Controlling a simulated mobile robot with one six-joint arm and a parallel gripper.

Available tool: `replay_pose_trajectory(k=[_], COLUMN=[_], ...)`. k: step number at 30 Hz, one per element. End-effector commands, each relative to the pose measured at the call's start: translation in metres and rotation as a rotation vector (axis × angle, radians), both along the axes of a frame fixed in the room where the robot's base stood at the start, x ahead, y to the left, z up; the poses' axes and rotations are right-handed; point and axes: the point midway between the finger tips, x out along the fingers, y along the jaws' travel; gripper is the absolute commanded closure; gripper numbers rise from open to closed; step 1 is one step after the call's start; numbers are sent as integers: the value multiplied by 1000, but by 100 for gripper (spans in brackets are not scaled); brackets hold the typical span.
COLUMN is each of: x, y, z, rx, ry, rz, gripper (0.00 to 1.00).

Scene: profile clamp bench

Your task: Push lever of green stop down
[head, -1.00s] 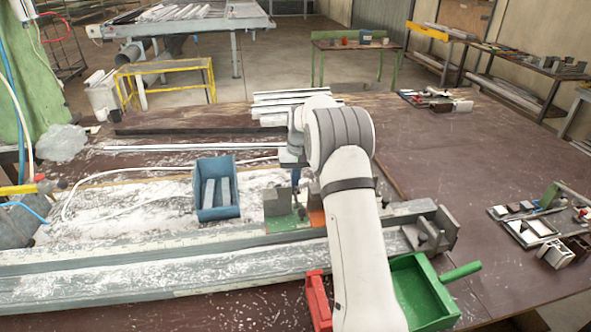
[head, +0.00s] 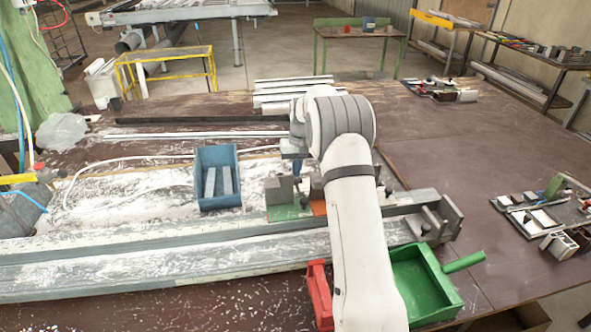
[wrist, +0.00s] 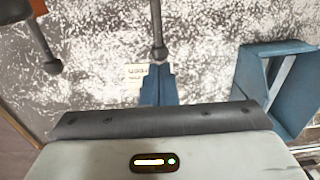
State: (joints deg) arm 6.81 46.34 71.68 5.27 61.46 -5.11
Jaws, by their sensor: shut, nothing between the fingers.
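The green stop (head: 288,211) sits on the rail, with a grey block on it, left of the orange stop (head: 318,207). In the wrist view a dark lever with a ball knob (wrist: 158,52) comes down from the top edge. It appears to be the green stop's lever; the stop's body is out of that view. My gripper (wrist: 152,72) has its blue fingers together and empty, with the tips close by the knob; contact cannot be told. In the head view my gripper (head: 297,166) is largely hidden by my arm.
A second dark lever (wrist: 45,45) stands at the left in the wrist view, by an orange part. A blue bin (head: 217,155) stands left of the green stop. Red (head: 319,295) and green (head: 415,275) bins are in front. The right tabletop is mostly clear.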

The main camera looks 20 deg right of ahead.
Motion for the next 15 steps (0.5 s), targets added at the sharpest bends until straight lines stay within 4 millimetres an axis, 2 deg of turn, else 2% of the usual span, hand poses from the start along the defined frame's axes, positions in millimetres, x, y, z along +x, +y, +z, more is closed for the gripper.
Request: replay_pose_trajectory(k=[8,15], x=[1,6], y=[-1,-4], z=[6,45], rx=[0,0], ry=[0,-1], rz=[-1,-1], gripper=[100,100])
